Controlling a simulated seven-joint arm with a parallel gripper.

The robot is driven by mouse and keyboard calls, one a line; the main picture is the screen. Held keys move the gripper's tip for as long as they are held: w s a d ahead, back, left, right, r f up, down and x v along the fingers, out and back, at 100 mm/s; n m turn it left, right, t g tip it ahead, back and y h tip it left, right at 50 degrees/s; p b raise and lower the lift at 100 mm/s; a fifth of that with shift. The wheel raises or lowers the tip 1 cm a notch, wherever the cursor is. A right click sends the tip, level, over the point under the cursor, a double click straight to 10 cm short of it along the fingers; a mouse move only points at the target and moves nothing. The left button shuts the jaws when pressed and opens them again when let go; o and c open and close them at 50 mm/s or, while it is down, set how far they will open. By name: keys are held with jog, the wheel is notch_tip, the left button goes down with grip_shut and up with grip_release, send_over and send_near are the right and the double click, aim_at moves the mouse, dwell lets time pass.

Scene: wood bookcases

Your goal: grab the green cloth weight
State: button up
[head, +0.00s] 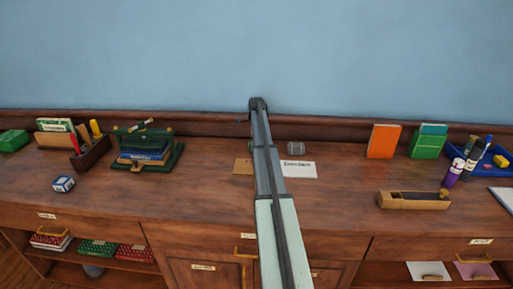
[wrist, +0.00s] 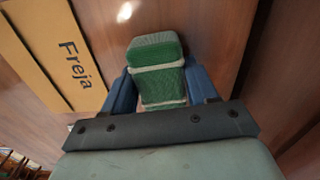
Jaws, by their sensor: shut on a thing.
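The green cloth weight (wrist: 156,70) is a small green block with pale bands, seen in the wrist view between the two blue fingers of my gripper (wrist: 160,88). My gripper is shut on it, with a finger against each side. Under the weight the wood surface shows; I cannot tell whether the weight touches it. In the head view my arm reaches over the middle of the desk top and hides the weight and the fingers.
A tan card reading "Freja" (wrist: 50,55) lies left of the weight. A grey cylinder (head: 296,148) and a white card (head: 299,170) are right of my arm. The front middle of the desk top (head: 200,205) is clear.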

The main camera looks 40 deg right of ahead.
jog(key=c, duration=0.8)
jog(key=shift+o, duration=0.2)
jog(key=shift+r, duration=0.1)
